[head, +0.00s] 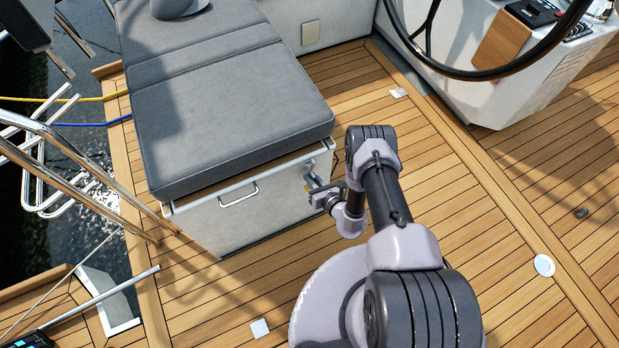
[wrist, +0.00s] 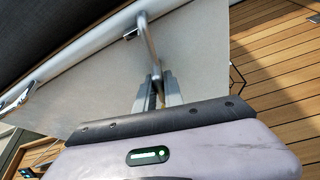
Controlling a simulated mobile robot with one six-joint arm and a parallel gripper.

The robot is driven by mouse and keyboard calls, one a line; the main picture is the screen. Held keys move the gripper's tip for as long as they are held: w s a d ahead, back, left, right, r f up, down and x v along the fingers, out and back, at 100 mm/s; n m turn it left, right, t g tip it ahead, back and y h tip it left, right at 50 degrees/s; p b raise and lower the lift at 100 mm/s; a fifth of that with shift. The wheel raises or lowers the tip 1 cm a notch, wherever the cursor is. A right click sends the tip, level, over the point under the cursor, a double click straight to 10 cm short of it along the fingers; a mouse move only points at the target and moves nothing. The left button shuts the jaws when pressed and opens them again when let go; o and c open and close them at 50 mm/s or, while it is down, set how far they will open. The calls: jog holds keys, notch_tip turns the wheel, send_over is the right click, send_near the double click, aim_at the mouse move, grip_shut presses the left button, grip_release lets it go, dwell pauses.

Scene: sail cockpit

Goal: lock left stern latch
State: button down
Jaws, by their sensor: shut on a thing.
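The latch is a slim metal lever hanging from the pale rim of the grey-cushioned locker (head: 214,232). In the wrist view the latch lever (wrist: 147,42) runs down from the rim against the pale locker panel. In the wrist view my gripper (wrist: 158,86) is shut on the lower end of the lever, with one finger on each side. In the head view the latch is mostly hidden by my gripper and too small to read.
A bar handle (head: 239,195) is on the locker front, and a grey cushion (head: 230,115) lies on top. A dark steering wheel (head: 480,72) stands at upper right. Steel rails (head: 75,160) and water are at left. The teak deck (head: 480,200) right of the locker is mostly clear.

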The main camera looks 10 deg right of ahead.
jog(key=shift+n+h, duration=0.4)
jog(key=shift+n, duration=0.3)
dwell(0.3)
jog(key=c, duration=1.5)
grip_release()
